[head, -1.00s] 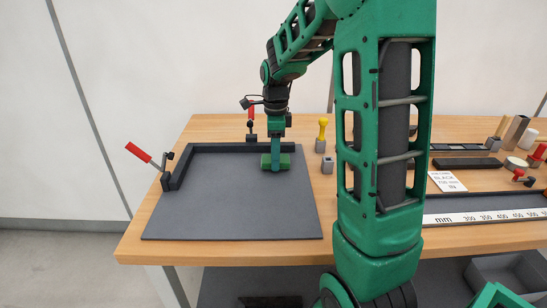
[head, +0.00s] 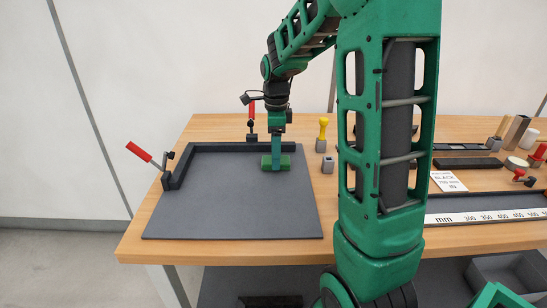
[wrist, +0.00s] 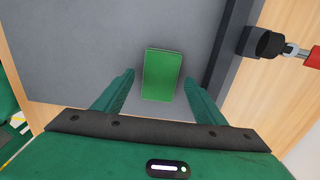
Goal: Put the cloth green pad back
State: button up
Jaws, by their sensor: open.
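The green pad (head: 285,163) is a small rectangular block lying on the dark grey mat (head: 230,205), near the mat's back right corner. In the wrist view the pad (wrist: 162,75) shows a plain green top and lies between my fingers, with a gap on each side. My gripper (head: 276,168) points down over the pad and hides its middle in the head view. In the wrist view my gripper (wrist: 158,80) is open, one finger on either side. I cannot tell how far the fingertips are above the mat.
A dark raised fence (head: 240,148) edges the mat's back and left. Red-handled clamps stand at the left (head: 140,152) and back (head: 252,110). A yellow-topped stamp (head: 322,130) and a small grey block (head: 327,165) stand right of the mat. The mat's front is clear.

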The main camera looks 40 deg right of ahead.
notch_tip(320, 180, up, 10)
jog(key=s+a+f+n, duration=0.1)
jog(key=s+f+n, duration=0.2)
jog(key=s+n, duration=0.3)
jog(key=s+f+n, duration=0.2)
jog(key=s+n, duration=0.4)
jog(key=s, duration=0.7)
jog(key=s+a+f+n, duration=0.1)
jog(key=s+f+n, duration=0.2)
jog(key=s+n, duration=0.3)
jog(key=shift+s+a+f, duration=0.2)
jog(key=shift+s, duration=0.7)
jog(key=shift+s+a+f, duration=0.15)
jog(key=shift+s, duration=0.75)
